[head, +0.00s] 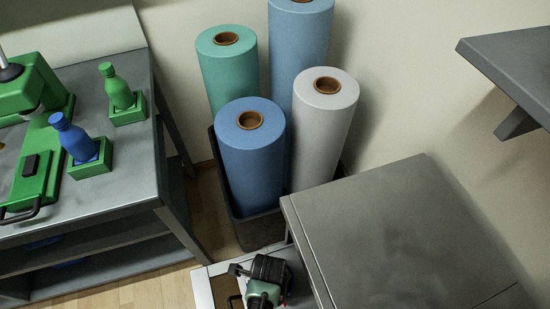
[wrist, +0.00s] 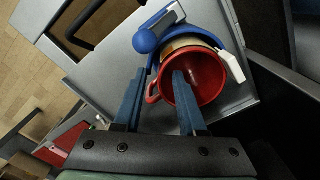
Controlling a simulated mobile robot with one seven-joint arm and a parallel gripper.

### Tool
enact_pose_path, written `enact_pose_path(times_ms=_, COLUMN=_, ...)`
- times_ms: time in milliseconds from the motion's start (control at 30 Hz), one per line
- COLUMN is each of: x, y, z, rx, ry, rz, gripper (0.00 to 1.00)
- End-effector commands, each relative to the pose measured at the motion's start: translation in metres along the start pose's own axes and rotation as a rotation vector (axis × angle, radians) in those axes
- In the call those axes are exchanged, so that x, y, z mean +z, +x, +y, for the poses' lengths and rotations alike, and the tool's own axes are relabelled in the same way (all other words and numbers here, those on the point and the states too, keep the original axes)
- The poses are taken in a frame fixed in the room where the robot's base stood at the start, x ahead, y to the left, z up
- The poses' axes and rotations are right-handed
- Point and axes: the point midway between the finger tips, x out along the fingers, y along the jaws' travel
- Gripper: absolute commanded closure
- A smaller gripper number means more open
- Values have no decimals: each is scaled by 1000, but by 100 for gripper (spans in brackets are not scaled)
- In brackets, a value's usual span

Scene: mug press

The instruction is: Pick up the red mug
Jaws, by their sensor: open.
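The red mug (wrist: 209,78) shows in the wrist view, its open mouth facing my camera and its handle (wrist: 152,90) on the left side. A blue, curved holder with a beige inner band (wrist: 188,45) sits around its far side. My gripper (wrist: 160,73) is open. Its blue fingers lie on either side of the handle in the picture, and the right fingertip overlaps the mug's mouth. I cannot tell whether that finger is inside the mug or above it, or whether anything touches. I cannot make out the mug in the head view.
The grey surface (wrist: 105,52) lies around the mug. In the head view, a grey cabinet (head: 375,235) stands at right, large rolls (head: 250,150) stand in a dark bin behind, and a bench (head: 130,180) with green and blue bottles is at left. A grey shelf (head: 510,65) juts out upper right.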

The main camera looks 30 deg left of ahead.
Motion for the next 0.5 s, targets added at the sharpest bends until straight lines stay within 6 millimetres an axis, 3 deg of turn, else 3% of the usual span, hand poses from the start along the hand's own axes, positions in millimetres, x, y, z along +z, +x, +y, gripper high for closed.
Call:
enact_pose_path(times_ms=167, x=0, y=0, z=0, rx=0, ry=0, rz=0, gripper=60)
enact_pose_path(times_ms=400, x=0, y=0, z=0, rx=0, ry=0, rz=0, gripper=99)
enact_pose_path(times_ms=500, x=0, y=0, z=0, rx=0, ry=0, rz=0, gripper=100)
